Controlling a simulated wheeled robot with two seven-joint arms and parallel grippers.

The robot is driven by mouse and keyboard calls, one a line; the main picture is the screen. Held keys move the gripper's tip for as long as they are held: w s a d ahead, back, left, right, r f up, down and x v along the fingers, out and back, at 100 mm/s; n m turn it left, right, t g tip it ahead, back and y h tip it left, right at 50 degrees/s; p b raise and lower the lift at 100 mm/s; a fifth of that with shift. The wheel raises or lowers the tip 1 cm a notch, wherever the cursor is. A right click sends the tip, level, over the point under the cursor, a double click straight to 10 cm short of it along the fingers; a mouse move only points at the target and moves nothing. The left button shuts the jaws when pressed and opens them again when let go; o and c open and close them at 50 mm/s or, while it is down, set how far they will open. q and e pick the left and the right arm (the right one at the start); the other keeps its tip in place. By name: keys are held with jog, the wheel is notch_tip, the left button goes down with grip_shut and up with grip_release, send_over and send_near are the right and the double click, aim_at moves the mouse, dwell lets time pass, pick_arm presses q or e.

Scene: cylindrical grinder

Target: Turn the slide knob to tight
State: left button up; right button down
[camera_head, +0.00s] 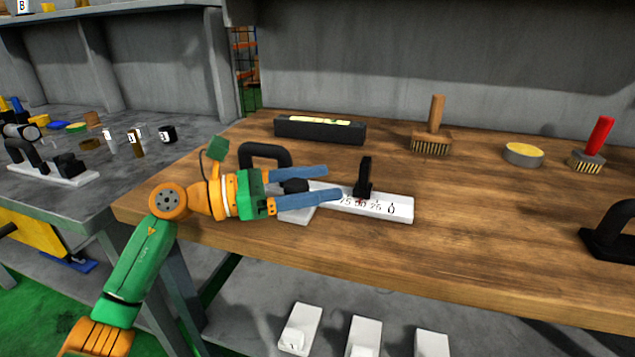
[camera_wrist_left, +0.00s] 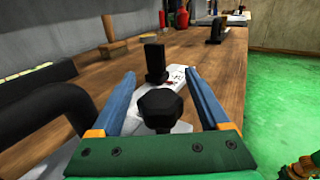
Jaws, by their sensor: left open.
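A white plate with printed numbers (camera_head: 395,208) lies on the wooden workbench. A black upright slider piece (camera_head: 364,178) stands on it, and a black faceted knob (camera_head: 295,186) sits at its left part. My left gripper (camera_head: 333,182) is open and reaches in from the left, low over the plate. In the left wrist view the faceted knob (camera_wrist_left: 160,105) lies between the two blue fingers, close to the palm. The upright piece (camera_wrist_left: 156,62) stands just beyond the fingertips. I cannot tell whether a finger touches the knob.
A black arched handle (camera_head: 265,154) rises behind my left gripper. A dark block (camera_head: 320,130), a brush (camera_head: 432,140), a round tin (camera_head: 523,154) and a red-handled brush (camera_head: 590,155) stand farther back. Another black handle (camera_head: 612,235) is at right. The bench front is clear.

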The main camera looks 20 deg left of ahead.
aim_at(277, 217)
pick_arm(q)
jog(key=b+v, duration=0.1)
jog(key=v, duration=0.5)
jog(key=shift+a+f, duration=0.1)
jog(key=shift+a, duration=0.1)
jog(key=shift+s+a, duration=0.2)
pick_arm(e)
jog(key=shift+w+d+f, duration=0.2)
jog(key=shift+w+f, duration=0.15)
jog(key=shift+w, duration=0.1)
jog(key=shift+w+d+f, duration=0.2)
jog(key=shift+w+f, duration=0.15)
jog(key=shift+w, duration=0.1)
jog(key=shift+s+d, duration=0.1)
